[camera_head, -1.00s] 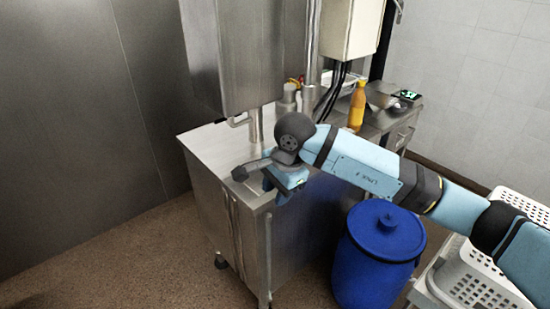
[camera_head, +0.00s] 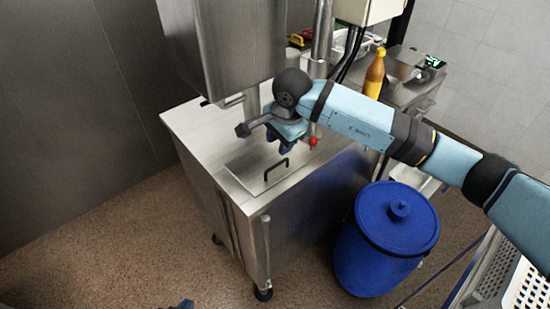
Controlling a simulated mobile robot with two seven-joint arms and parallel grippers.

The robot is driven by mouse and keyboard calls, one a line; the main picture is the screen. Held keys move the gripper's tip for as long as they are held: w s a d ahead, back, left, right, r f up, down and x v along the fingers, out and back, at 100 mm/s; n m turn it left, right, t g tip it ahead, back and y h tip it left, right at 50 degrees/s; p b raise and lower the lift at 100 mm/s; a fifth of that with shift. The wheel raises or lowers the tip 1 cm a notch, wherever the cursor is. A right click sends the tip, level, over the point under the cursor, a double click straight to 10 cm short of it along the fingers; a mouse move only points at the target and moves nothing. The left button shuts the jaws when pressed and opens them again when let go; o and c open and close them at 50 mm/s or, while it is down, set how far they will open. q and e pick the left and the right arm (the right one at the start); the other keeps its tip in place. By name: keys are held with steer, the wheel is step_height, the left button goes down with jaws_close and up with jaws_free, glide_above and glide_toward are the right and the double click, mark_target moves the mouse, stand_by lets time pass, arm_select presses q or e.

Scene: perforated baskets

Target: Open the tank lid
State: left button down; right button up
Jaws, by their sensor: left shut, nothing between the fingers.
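The steel tank (camera_head: 190,125) has a flat rectangular lid (camera_head: 246,172) on its top, lying level and flush. A black bar handle (camera_head: 276,170) stands on the lid near its front right. My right gripper (camera_head: 287,148) reaches in from the right and hangs above the back of the lid, apart from the handle. Its blue fingers point down and hold nothing that I can see; their gap is unclear. My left gripper (camera_head: 184,304) shows only as a small tip at the bottom edge, shut and empty, low in front of the tank.
A steel column and box (camera_head: 228,45) rise behind the lid. A red knob (camera_head: 313,141) is right of my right gripper. A blue barrel (camera_head: 398,215) stands right of the tank. An orange bottle (camera_head: 374,75) is on a side table. White perforated baskets (camera_head: 525,285) are at lower right.

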mark_target(274, 166)
steer(key=f, duration=0.3)
steer(key=w+f+p, duration=0.1)
steer(key=f, duration=0.2)
steer(key=a+f, duration=0.1)
steer(key=f, duration=0.2)
steer(key=shift+w+f, duration=0.3)
steer(key=shift+w, duration=0.05)
steer(key=shift+c, duration=0.5)
jaws_close()
